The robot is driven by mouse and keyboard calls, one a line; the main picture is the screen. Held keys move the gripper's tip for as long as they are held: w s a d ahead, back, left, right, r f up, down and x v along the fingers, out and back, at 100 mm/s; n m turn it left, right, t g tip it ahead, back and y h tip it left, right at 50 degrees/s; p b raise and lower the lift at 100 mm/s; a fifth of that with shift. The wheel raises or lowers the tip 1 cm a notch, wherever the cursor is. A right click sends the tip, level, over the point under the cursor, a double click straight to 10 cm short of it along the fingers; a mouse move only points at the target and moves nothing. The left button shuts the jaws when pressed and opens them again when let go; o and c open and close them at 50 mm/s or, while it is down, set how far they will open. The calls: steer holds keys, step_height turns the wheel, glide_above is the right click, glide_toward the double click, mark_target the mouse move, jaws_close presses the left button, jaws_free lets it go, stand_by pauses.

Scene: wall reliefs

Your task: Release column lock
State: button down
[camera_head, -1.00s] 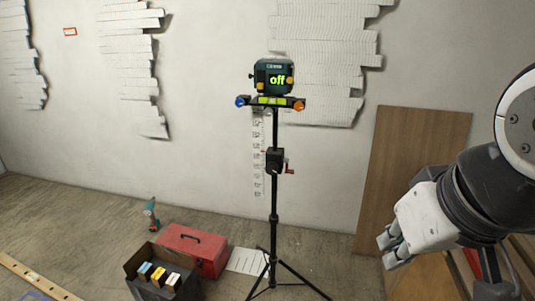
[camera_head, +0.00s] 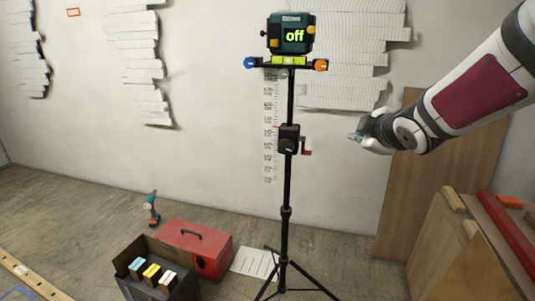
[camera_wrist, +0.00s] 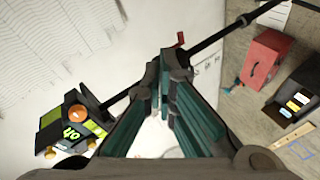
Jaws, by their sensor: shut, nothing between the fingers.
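A black tripod column (camera_head: 285,185) stands in front of the wall with a laser unit (camera_head: 291,33) on top that reads "off". The laser unit also shows at the left of the wrist view (camera_wrist: 72,132). The red handle also shows in the wrist view (camera_wrist: 180,39), beyond my fingers. My gripper (camera_head: 357,136) is shut and empty, to the right of the handle and apart from it. Its fingers (camera_wrist: 163,92) fill the middle of the wrist view and partly hide the column.
A red toolbox (camera_head: 207,245) and a black box (camera_head: 135,284) with small packs lie left of the tripod's legs. A teal drill (camera_head: 152,210) stands behind them. A brown board (camera_head: 425,205) leans at the right, near lumber (camera_head: 450,255).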

steer(key=w+a+f+n+t+y+b, duration=0.1)
steer(key=w+a+f+n+y+b, duration=0.1)
steer(key=w+f+n+y+b, duration=0.5)
steer(key=w+f+n+b, duration=0.1)
steer(key=w+f, duration=0.2)
steer(key=f, duration=0.4)
steer(key=shift+w+a+f+n+t+y, duration=0.2)
steer(key=shift+a+f+n+t+y, duration=0.1)
steer(key=shift+a+t+y, duration=0.1)
steer(key=w+d+b+x, duration=0.1)
steer(key=d+b+x, duration=0.1)
steer(key=x, duration=1.1)
steer(key=shift+d, duration=0.35)
